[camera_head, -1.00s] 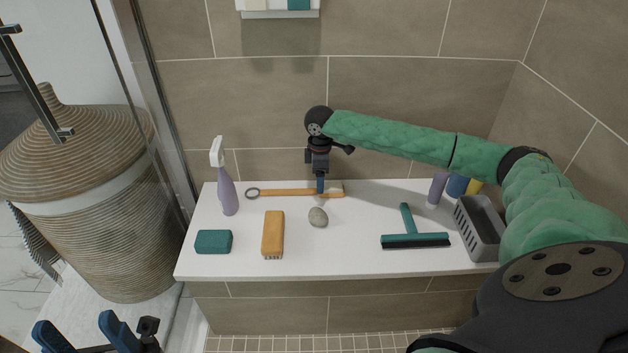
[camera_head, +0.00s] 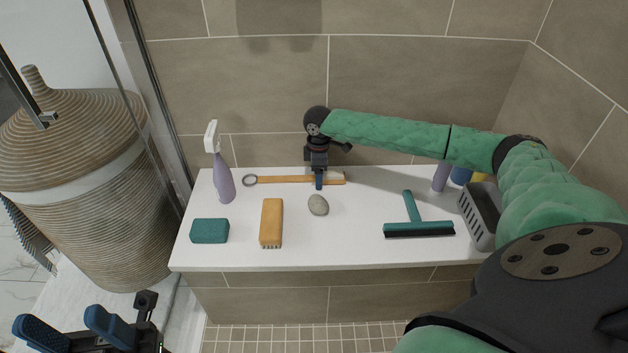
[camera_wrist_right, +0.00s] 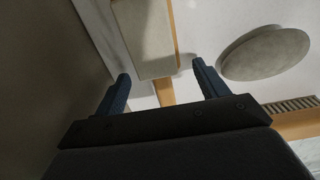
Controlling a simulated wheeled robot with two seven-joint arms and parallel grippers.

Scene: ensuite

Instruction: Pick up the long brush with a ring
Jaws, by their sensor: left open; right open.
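The long brush (camera_head: 285,180) lies near the back of the white bench, its wooden handle running left to right. Its ring (camera_head: 250,180) is at the left end and the pale head at the right end. My right gripper (camera_head: 319,186) points down over the handle just left of the head. In the right wrist view the open fingers (camera_wrist_right: 160,85) stand either side of the wooden handle (camera_wrist_right: 165,92), with the pale head (camera_wrist_right: 143,38) beyond. I cannot tell whether they touch it. My left gripper (camera_head: 58,320) is open and empty at the lower left, away from the bench.
On the bench (camera_head: 350,245) are a spray bottle (camera_head: 223,180), green sponge (camera_head: 209,231), wooden block brush (camera_head: 271,222), grey stone (camera_head: 318,205), squeegee (camera_head: 418,229), grey basket (camera_head: 480,215) and bottles. A tiled wall stands behind; a glass door and wicker basket (camera_head: 90,190) are left.

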